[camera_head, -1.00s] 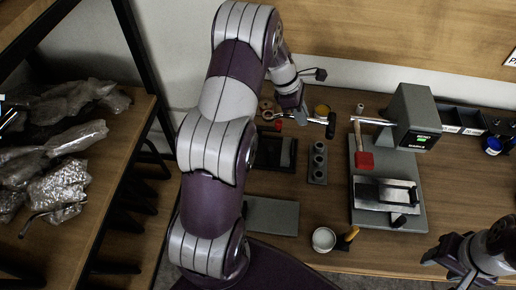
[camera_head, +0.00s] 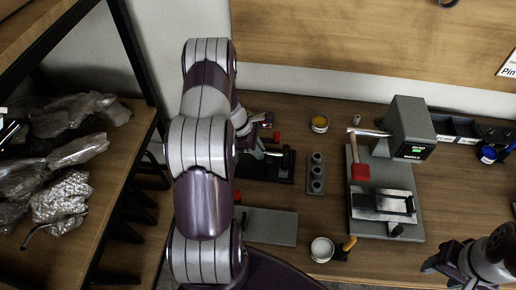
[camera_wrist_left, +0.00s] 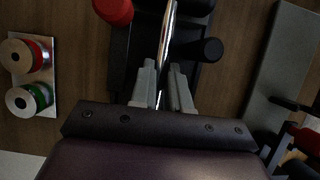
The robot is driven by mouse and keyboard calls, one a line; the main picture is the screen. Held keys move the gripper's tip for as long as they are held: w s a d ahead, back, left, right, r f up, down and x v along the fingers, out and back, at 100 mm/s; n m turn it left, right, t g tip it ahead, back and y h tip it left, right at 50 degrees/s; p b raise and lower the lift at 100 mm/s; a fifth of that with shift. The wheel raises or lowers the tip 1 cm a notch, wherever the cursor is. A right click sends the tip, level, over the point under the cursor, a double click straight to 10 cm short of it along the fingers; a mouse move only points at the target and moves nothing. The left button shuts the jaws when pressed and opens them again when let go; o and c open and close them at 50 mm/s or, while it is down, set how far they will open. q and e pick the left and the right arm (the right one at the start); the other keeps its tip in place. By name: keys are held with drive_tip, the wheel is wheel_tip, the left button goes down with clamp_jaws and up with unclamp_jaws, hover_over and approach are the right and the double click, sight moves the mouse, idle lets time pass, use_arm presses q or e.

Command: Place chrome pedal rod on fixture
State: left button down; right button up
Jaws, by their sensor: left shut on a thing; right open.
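My left gripper (camera_head: 259,153) is over the black fixture (camera_head: 255,172) on the table, left of centre in the head view. In the left wrist view its two grey fingers (camera_wrist_left: 162,85) are shut on the chrome pedal rod (camera_wrist_left: 168,35), which extends away over the dark fixture (camera_wrist_left: 145,50). A black cylinder (camera_wrist_left: 207,50) sits right of the rod; I cannot tell if it belongs to the rod or the fixture. Whether the rod touches the fixture is unclear. My right gripper (camera_head: 440,262) is open and empty at the lower right.
A grey plate (camera_head: 270,227) lies in front. A white cup (camera_head: 321,249) stands near the front edge.

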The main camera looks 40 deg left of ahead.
use_arm(q)
drive_tip(key=shift+f, duration=0.15)
drive_tip(key=c, duration=1.4)
unclamp_jaws()
drive_tip(key=shift+d, duration=0.1)
